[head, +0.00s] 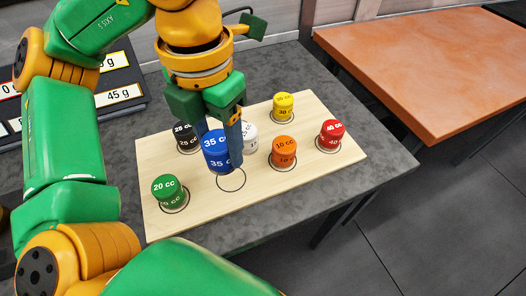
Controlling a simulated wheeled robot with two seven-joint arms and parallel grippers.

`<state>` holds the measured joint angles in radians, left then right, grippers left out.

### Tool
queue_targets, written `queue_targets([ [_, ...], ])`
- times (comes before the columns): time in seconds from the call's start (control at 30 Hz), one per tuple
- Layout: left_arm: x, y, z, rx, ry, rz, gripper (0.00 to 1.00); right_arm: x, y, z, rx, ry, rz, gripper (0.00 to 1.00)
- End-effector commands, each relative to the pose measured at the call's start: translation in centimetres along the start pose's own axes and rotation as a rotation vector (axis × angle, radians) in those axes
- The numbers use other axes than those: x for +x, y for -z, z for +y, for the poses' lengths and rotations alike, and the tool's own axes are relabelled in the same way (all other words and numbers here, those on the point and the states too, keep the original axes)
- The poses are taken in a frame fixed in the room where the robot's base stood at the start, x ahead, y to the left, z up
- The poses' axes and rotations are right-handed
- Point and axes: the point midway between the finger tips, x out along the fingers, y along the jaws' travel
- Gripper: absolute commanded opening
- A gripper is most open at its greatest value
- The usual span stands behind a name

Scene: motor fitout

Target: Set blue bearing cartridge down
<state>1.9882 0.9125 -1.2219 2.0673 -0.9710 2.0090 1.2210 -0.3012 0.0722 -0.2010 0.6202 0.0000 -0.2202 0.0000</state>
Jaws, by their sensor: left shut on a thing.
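The blue bearing cartridge (215,158), marked 35 cc, is between the fingers of my left gripper (222,150), which is shut on it. It looks upright. It is over the middle of the pale wooden board (305,180), just behind an empty outlined circle (231,181) at the board's near side. I cannot tell whether its base touches the board. My right gripper is not in view.
On the board stand green (167,188), black (185,136), white (249,137), orange (284,151), yellow (283,106) and red (330,134) cartridges. A dark tray with weight labels (119,95) lies at left. An orange-brown table (430,70) is at right.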

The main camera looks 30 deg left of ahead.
Motion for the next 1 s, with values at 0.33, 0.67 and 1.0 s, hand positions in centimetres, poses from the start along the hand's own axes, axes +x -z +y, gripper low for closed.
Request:
queue_targets([
  [0.33, 5.7, -6.0, -1.3, 0.000, 0.001, 0.002, 0.00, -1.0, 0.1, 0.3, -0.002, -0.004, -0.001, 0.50],
  [0.67, 9.8, -6.8, -1.4, 0.000, 0.001, -0.003, 0.00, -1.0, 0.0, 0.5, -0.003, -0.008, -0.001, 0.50],
  [1.0, 10.1, -6.8, -1.4, 0.000, 0.000, -0.001, 0.67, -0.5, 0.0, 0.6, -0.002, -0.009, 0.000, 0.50],
])
